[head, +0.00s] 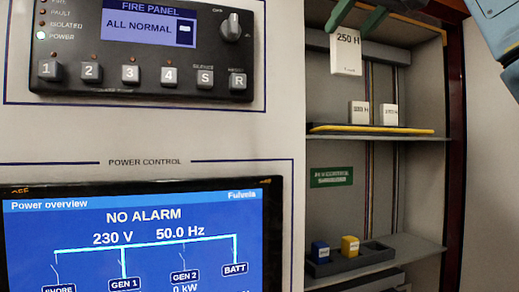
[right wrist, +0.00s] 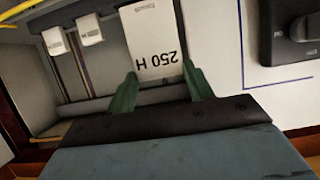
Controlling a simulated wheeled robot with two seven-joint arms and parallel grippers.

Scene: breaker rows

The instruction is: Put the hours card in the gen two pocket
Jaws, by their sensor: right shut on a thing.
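A white card reading "250 H" (head: 346,62) hangs upright from the green fingers of my right gripper (head: 357,17), high in the open cabinet. In the right wrist view the same card (right wrist: 153,42) appears upside down between the fingertips (right wrist: 160,82). The gripper is shut on its upper edge. Two other white cards, a left one (head: 359,113) and a right one (head: 389,115), stand on the shelf below; the left one's print looks like hours but is blurred. No pocket marked gen two can be made out. My left gripper is out of view.
The shelf (head: 425,137) has a yellow strip (head: 370,129) along its front. Below are a green label (head: 331,177) and a dark tray (head: 350,260) with blue and yellow pieces. The fire panel (head: 140,45) and power screen (head: 140,240) fill the left wall.

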